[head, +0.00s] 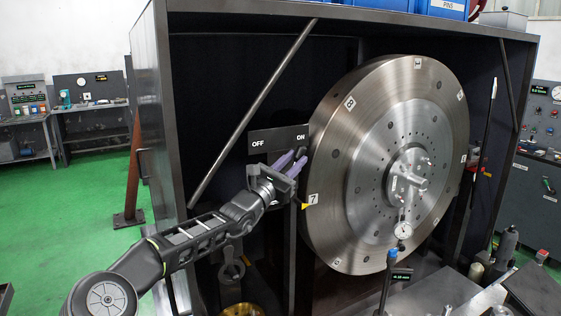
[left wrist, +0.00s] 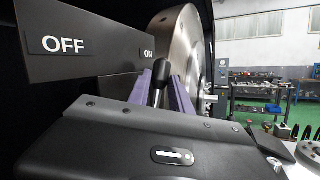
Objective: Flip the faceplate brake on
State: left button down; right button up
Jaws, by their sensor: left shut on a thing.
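The brake lever (left wrist: 159,74), with its black knob, stands between the purple fingers of my left gripper (left wrist: 158,92) in the left wrist view. My left gripper also shows in the head view (head: 291,162), below the ON end of the OFF/ON label plate (head: 279,139). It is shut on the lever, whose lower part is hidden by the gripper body. The label plate also shows in the left wrist view (left wrist: 100,62). The large round steel faceplate (head: 340,225) stands just right of the gripper. My right gripper is not in view.
A dark steel frame (head: 158,120) surrounds the faceplate, with a diagonal bar (head: 255,108) above my left arm. A dial gauge (head: 403,231) stands before the faceplate. Blue bins (head: 447,8) sit on top. Green floor (head: 85,205) is open at left.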

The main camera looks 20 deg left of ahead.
pick_arm(q)
jog(key=shift+w+d+f, duration=0.1)
jog(key=shift+f, duration=0.05)
dwell(0.3)
jog(key=c, duration=1.2)
grip_release()
jog(key=shift+o, duration=0.2)
